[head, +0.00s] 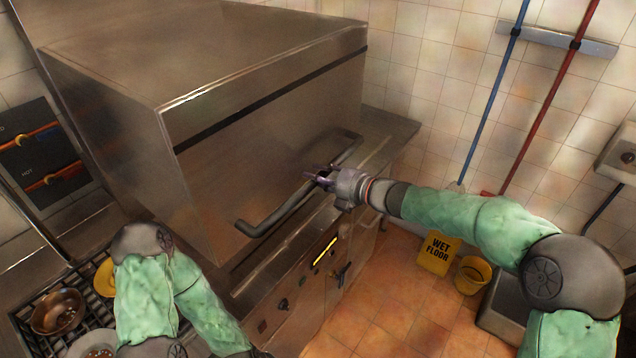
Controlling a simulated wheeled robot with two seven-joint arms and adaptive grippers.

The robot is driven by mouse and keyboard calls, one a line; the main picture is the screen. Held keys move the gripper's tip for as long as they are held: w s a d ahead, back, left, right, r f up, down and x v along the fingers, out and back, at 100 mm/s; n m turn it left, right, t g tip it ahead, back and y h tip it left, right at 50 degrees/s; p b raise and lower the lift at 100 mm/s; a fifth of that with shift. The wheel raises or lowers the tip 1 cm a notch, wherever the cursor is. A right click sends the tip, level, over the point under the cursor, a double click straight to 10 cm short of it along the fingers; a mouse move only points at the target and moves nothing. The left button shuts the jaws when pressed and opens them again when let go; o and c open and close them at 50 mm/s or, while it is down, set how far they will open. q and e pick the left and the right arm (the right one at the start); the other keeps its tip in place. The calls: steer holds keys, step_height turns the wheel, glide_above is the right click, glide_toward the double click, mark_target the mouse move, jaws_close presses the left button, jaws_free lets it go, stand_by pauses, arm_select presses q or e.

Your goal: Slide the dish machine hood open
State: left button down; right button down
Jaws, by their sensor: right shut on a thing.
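The dish machine hood (250,135) is a large steel box in the middle of the head view. Its lower edge sits close to the machine's counter, so it looks down. A grey bar handle (270,215) runs along its front near the bottom. My right gripper (318,174) is shut on the handle, right of its middle. The fingers partly cover the bar there. My left arm comes in at the lower left, and its gripper is out of the picture at the bottom edge.
A rack with pans (58,312) stands at the lower left. A yellow wet floor sign (437,252) and a yellow bucket (472,274) stand on the tiled floor at right. Blue and red poles (490,95) lean on the wall. Control knobs (343,272) sit below the handle.

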step_height(320, 180, up, 8)
steer(key=p, duration=0.4)
steer(key=shift+f, duration=0.15)
steer(key=c, duration=0.8)
jaws_free()
steer(key=shift+c, duration=0.2)
steer(key=shift+f, duration=0.1)
steer(key=v, duration=1.2)
